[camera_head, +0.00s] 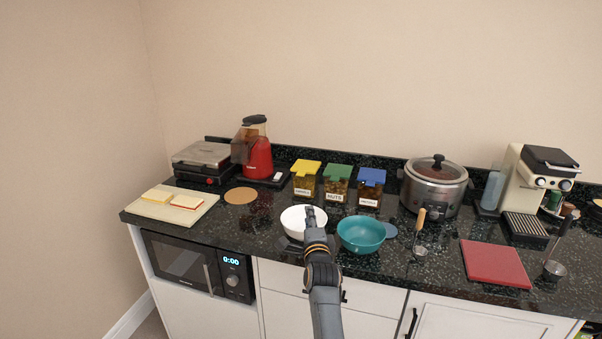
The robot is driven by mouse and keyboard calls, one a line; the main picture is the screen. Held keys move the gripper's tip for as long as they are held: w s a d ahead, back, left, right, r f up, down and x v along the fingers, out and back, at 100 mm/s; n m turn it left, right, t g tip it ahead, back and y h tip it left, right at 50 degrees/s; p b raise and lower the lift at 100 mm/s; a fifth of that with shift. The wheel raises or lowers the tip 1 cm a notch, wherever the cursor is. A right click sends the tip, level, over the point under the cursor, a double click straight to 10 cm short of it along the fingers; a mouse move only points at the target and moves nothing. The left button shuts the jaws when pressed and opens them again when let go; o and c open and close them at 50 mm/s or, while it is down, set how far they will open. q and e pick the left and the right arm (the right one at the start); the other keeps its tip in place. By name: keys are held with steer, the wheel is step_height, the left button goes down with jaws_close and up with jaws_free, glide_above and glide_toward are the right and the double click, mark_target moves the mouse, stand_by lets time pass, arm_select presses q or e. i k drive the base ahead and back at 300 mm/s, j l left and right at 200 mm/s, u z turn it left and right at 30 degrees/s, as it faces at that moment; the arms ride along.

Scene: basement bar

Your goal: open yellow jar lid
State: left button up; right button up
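The yellow-lidded jar (305,183) stands upright at the back of the dark counter, leftmost in a row of three labelled jars. Its yellow lid (306,168) looks closed. Beside it stand a green-lidded jar (337,186) and a blue-lidded jar (369,190). My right gripper (310,214) reaches in from the bottom middle. In the picture it overlaps the white bowl, below the yellow-lidded jar and apart from it. Its fingers are too small and foreshortened to show whether they are open. My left gripper is not in view.
A white bowl (291,221) and teal bowl (361,236) stand in front of the jars. A red blender (256,158) is left, a slow cooker (434,190) right. A red board (495,263), ladle (420,232) and coffee machine (540,180) are farther right.

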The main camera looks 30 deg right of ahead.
mark_target(302, 167)
steer(key=i+l, duration=0.55)
steer(key=i, duration=0.2)
